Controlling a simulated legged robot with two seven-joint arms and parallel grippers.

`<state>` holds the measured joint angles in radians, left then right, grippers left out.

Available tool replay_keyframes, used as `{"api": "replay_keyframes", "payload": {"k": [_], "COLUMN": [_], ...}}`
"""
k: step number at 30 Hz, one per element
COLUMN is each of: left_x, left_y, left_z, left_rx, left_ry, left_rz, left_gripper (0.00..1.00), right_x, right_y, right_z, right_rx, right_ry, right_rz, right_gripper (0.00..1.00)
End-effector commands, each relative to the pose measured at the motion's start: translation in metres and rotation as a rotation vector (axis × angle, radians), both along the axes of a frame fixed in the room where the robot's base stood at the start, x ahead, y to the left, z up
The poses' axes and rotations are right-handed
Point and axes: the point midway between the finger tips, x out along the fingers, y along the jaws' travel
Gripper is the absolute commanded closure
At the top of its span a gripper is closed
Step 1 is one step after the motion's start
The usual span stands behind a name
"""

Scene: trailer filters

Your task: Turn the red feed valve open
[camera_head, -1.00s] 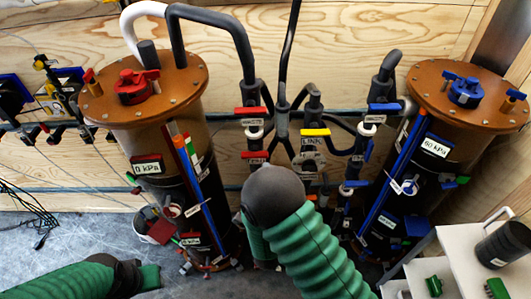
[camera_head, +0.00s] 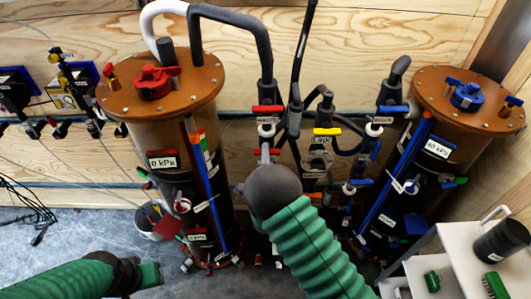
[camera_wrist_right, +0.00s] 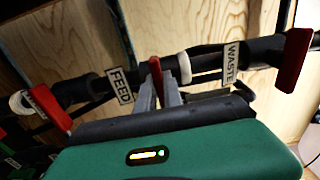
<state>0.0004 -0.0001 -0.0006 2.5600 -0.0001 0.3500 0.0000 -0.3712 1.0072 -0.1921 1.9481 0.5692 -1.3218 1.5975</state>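The red feed valve handle (camera_wrist_right: 156,72) stands crosswise to the dark pipe, beside the FEED label (camera_wrist_right: 120,86) in the right wrist view. My right gripper (camera_wrist_right: 159,88) has one grey finger on each side of this handle, with almost no gap left; it looks shut on it. In the head view the feed valve handle (camera_head: 273,156) shows only partly, just above my dark right wrist, which hides most of the gripper. My left gripper (camera_head: 150,274) is low at the left, away from the valves; its fingers are not clear.
The WASTE label (camera_wrist_right: 232,60) and another red handle (camera_wrist_right: 295,62) are on the same pipe. Two brown-topped filter columns, left (camera_head: 160,90) and right (camera_head: 466,100), flank the piping. A white cart (camera_head: 465,248) stands front right. Loose cables (camera_head: 35,215) lie at the left.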

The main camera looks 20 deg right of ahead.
Motion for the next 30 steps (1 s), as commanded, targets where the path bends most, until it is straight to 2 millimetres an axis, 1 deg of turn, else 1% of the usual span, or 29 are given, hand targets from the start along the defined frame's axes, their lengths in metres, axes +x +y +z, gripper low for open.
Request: {"api": "replay_keyframes", "payload": {"k": [1,10,22,30], "left_x": [0.0,0.0,0.0,0.0], "left_y": [0.0,0.0,0.0,0.0], "left_z": [0.0,0.0,0.0,-0.005], "left_rx": [0.0,0.0,0.0,0.0], "left_ry": [0.0,0.0,0.0,0.0], "left_rz": [0.0,-0.001,-0.001,-0.001], "left_gripper": [0.64,0.64,0.64,0.64], "right_x": [0.001,0.0,0.0,0.0], "right_y": [0.004,-0.003,-0.006,-0.008], "right_z": [0.0,-0.001,-0.002,-0.003], "right_rx": [0.005,0.01,0.006,-0.052], "right_ry": [-0.001,-0.001,0.001,0.019], "right_rz": [0.013,0.011,0.0,-0.001], "right_gripper": [1.0,1.0,1.0,1.0]}}
